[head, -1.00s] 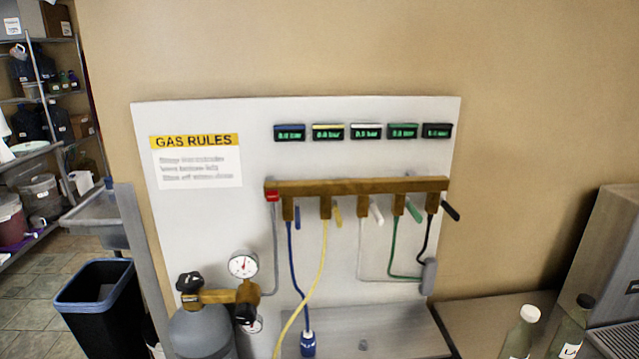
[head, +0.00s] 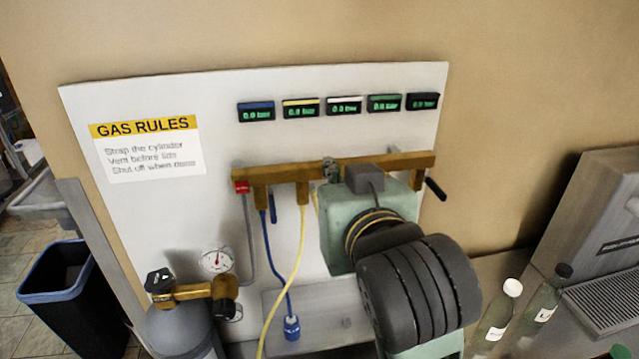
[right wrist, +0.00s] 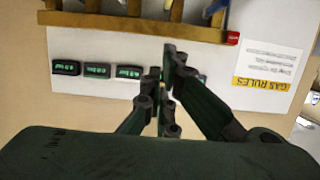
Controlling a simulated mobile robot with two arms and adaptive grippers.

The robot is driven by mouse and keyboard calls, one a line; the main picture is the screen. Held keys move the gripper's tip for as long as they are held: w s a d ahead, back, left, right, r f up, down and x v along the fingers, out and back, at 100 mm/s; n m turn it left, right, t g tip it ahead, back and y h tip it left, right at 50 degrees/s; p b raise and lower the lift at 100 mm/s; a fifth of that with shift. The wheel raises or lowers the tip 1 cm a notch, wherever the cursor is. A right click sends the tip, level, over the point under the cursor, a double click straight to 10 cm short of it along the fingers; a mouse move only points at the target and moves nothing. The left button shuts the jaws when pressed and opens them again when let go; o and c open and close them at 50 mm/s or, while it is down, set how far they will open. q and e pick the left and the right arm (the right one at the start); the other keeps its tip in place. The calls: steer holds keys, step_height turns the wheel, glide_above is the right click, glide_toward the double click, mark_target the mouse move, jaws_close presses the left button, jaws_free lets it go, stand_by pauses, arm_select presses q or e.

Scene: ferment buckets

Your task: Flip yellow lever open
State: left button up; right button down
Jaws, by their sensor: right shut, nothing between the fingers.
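The yellow lever is hidden in the head view behind my right arm. Its brass outlet (head: 303,193) and yellow hose (head: 300,240) show just left of the arm. My right gripper (head: 330,170) is at the brass manifold (head: 285,173), beside the yellow outlet, and mostly hidden by its own wrist. In the right wrist view, which looks upside down, the shut, empty fingers (right wrist: 168,85) lie in front of the panel and the manifold (right wrist: 125,27). Contact with the lever cannot be told. My left gripper is not in view.
The blue lever (head: 273,208) hangs left and the black lever (head: 436,189) right of my arm. Several displays (head: 343,106) sit above the manifold. A gas cylinder (head: 178,330) with gauge (head: 216,261) stands lower left, bottles (head: 497,318) lower right.

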steer(key=p, duration=0.4)
glide_above(315, 200)
steer(key=s+d, duration=0.2)
steer(key=s, duration=0.1)
steer(key=shift+s+a+f, duration=0.1)
steer(key=shift+a+f, duration=0.05)
steer(key=shift+f, duration=0.35)
steer(key=shift+s+a+f, duration=0.1)
steer(key=shift+f, duration=0.35)
steer(key=f, duration=0.3)
steer(key=shift+w+a+f+p, duration=0.1)
steer(key=shift+w+f+p, duration=0.05)
steer(key=shift+w+p, duration=0.25)
steer(key=shift+s+f, duration=0.1)
steer(key=shift+f, duration=0.35)
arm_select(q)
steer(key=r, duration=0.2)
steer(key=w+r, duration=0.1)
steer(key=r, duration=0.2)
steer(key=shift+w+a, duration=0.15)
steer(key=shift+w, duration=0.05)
arm_select(e)
steer(key=shift+f, duration=0.1)
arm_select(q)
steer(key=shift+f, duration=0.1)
arm_select(e)
steer(key=shift+f, duration=0.1)
